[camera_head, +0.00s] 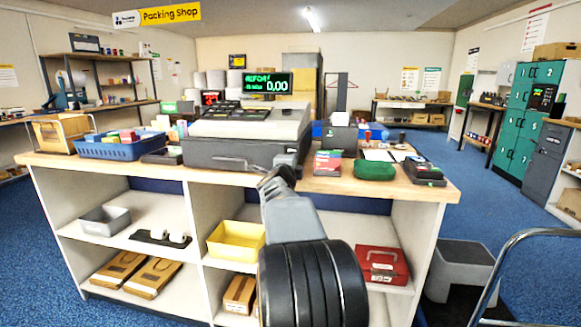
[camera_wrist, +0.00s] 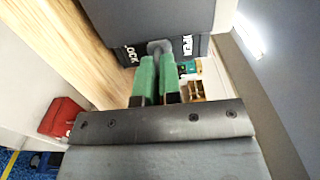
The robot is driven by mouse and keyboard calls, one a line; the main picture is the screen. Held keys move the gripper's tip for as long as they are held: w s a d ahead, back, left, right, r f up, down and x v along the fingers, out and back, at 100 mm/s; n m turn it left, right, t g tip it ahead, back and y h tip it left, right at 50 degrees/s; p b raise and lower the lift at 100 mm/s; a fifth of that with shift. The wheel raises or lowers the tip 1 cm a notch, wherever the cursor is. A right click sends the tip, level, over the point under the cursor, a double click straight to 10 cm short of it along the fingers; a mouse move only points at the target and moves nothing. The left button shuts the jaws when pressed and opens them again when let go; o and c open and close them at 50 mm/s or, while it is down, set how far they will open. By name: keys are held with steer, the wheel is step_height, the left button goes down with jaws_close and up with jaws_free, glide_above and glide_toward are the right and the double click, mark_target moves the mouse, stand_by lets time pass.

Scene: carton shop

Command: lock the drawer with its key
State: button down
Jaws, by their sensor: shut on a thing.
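The cash drawer (camera_head: 225,155) is a dark grey box under the till on the counter. Its front looks shut. In the wrist view the drawer face (camera_wrist: 150,18) bears the white words LOCK and OPEN on either side of a round grey key head (camera_wrist: 158,46). My gripper (camera_wrist: 158,60) has green fingertips shut on the key, right at the drawer face. The key's shaft and the keyhole are hidden, so its turn is hard to tell. In the head view my gripper (camera_head: 284,172) reaches the right part of the drawer front, and my arm hides the fingertips.
The till (camera_head: 250,120) with a lit display stands on the drawer. A blue basket (camera_head: 120,150) is to the left on the wooden counter (camera_head: 330,184). A green pouch (camera_head: 375,170) and a card terminal (camera_head: 424,172) lie to the right. A red cash box (camera_head: 382,265) sits on the shelf below.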

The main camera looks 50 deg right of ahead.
steer(key=shift+r, duration=0.1)
stand_by(0.3)
steer(key=c, duration=1.3)
jaws_free()
steer(key=p+v, duration=0.2)
steer(key=v, duration=1.1)
steer(key=shift+a, duration=0.4)
steer(key=shift+s, duration=0.1)
